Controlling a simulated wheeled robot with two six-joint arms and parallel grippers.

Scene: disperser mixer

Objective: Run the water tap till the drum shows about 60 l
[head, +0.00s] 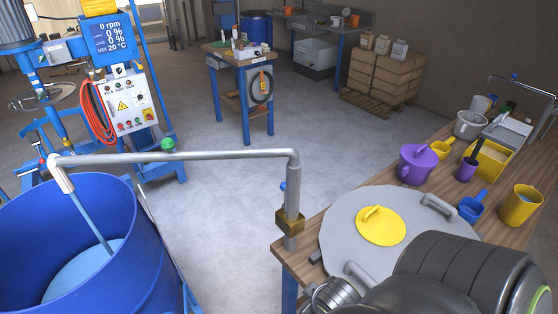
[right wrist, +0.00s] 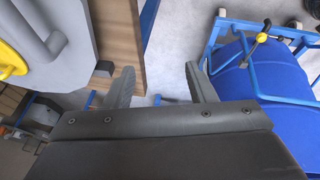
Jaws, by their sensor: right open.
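The blue drum (head: 125,235) stands at the lower left of the head view. A grey water pipe (head: 175,157) reaches over it, and a blue stream (head: 92,224) falls from its spout (head: 62,178) into the drum. A light blue surface (head: 85,270) shows inside. The tap's brass body (head: 290,221) sits on the upright pipe at the table corner, with a small blue part above it (head: 283,187). My right gripper (right wrist: 160,88) is open and empty in the right wrist view, between the table edge and the drum (right wrist: 255,85). My left gripper is out of view.
A grey lid with a yellow cap (head: 380,226) lies on the wooden table (head: 318,205), near my right arm. Jugs and scoops stand farther along it. The mixer's display (head: 113,40) reads 0 rpm, 0 % and 20 °C. The floor between is clear.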

